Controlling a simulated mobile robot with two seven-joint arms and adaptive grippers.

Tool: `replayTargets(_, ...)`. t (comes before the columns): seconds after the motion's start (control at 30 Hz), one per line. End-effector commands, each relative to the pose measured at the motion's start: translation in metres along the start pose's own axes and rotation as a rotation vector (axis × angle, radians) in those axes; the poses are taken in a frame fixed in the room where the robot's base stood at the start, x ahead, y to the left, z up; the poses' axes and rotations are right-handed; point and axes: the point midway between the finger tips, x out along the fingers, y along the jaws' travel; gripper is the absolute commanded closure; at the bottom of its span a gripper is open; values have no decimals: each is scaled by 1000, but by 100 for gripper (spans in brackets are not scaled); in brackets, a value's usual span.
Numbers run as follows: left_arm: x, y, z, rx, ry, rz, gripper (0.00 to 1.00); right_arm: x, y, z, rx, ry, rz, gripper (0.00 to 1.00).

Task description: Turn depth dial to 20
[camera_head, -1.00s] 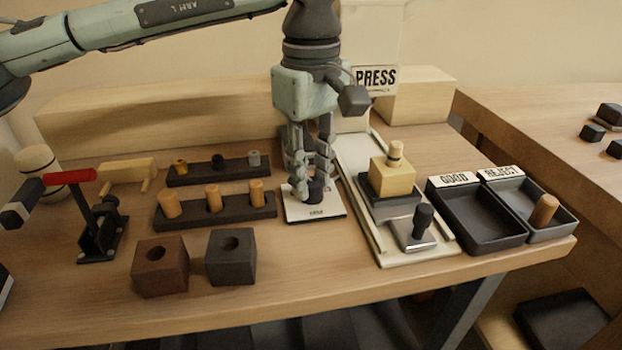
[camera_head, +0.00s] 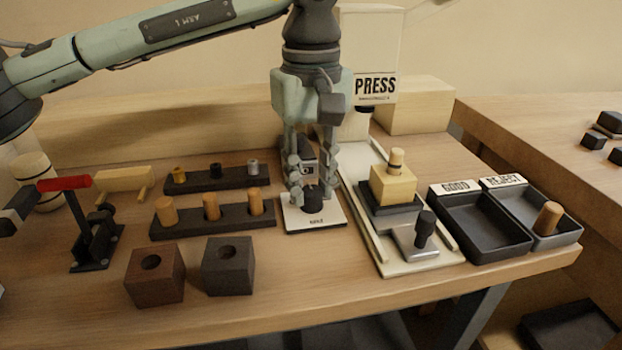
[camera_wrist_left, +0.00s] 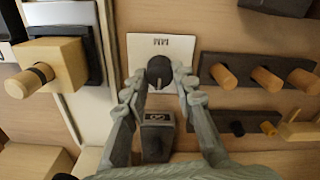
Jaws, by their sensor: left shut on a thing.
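The depth dial (camera_head: 313,200) is a dark round knob on a white plate (camera_head: 314,224) that lies on the bench. My left gripper (camera_head: 313,190) points down over the plate with its fingers on both sides of the knob. In the left wrist view the knob (camera_wrist_left: 159,72) sits between the fingertips of the gripper (camera_wrist_left: 158,85), and a light pointer line shows on it. The gripper is shut on the dial. The plate's lettering (camera_wrist_left: 180,42) is too small to read as a setting. My right gripper is not in view.
The press (camera_head: 374,60) and its pale rail (camera_head: 368,235) stand just right of the dial. Peg racks (camera_head: 236,216) lie to the left, with two drilled blocks (camera_head: 228,265) in front. GOOD (camera_head: 475,243) and REJECT (camera_head: 569,229) trays are at right. A red-handled clamp (camera_head: 64,183) is far left.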

Motion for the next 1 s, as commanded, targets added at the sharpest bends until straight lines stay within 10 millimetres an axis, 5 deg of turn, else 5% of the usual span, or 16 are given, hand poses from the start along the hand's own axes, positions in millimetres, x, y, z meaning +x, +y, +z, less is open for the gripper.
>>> replayTargets(0.1,0,0,1,1,-1,1,100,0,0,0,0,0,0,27)
replayTargets(0.13,0,0,1,1,-1,1,70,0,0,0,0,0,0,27)
replayTargets(0.27,0,0,1,0,-1,0,54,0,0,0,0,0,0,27)
replayTargets(0.67,-7,0,0,-1,0,2,53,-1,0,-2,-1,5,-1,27)
replayTargets(1.0,-74,1,0,-1,2,3,53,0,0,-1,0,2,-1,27)
